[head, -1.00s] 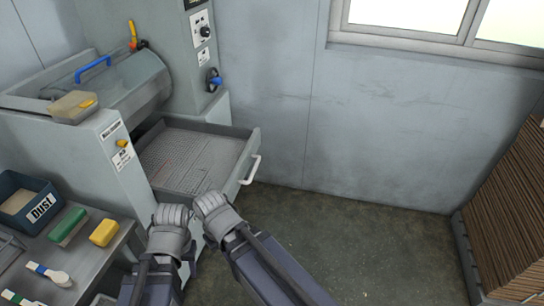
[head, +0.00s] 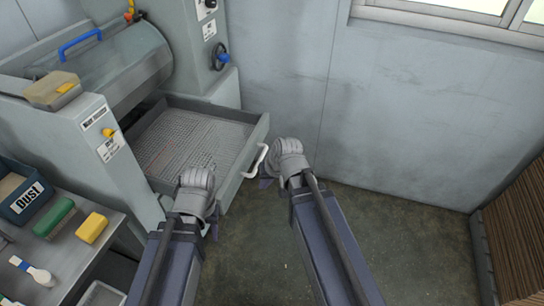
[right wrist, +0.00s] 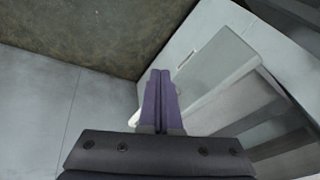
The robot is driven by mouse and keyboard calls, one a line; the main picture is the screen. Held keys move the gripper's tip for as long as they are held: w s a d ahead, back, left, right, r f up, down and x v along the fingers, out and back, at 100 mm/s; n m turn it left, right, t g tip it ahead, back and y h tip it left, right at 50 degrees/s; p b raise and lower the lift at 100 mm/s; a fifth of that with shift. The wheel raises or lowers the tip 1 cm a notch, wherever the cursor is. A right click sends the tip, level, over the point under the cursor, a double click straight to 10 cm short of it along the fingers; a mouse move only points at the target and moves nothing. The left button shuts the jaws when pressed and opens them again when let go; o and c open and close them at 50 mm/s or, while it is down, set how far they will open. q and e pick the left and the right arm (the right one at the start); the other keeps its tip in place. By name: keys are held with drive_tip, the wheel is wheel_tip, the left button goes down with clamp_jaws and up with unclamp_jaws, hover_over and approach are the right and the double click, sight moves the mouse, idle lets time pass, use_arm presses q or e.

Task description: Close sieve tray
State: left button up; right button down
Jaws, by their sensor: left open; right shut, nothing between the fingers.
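The sieve tray (head: 232,189) is a grey drawer with a mesh bottom, pulled out of the machine. Its white handle (head: 256,160) is on the front panel. My right gripper (head: 266,183) is just to the right of the handle, outside the front panel; contact cannot be told. In the right wrist view its purple fingers (right wrist: 161,80) are shut together and empty, beside a light grey panel. My left gripper (head: 213,230) is below the tray's near corner in the picture. Its fingers are mostly hidden by its own wrist.
Floor right of the tray is clear.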

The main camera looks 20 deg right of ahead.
drive_tip(key=w+d+r+m+t+b, duration=0.15)
drive_tip(key=w+d+m+t, duration=0.35)
drive_tip(key=d, duration=0.6)
drive_tip(key=w+a+f+n+g+b, duration=0.1)
drive_tip(key=w+a+f+b, duration=0.4)
drive_tip(key=w, duration=0.4)
drive_tip(key=shift+w+a+f+b, duration=0.2)
drive_tip(key=shift+w+f+b, duration=0.1)
drive_tip(key=shift+f+b, duration=0.45)
drive_tip(key=shift+r, duration=0.1)
approach(200, 144)
drive_tip(key=x, duration=0.4)
drive_tip(key=shift+w+d+f, duration=0.1)
drive_tip(key=shift+d+f, duration=0.15)
drive_tip(key=shift+d, duration=0.1)
drive_tip(key=shift+w+a+r, duration=0.1)
drive_tip(key=shift+a, duration=0.1)
drive_tip(key=shift+a, duration=0.1)
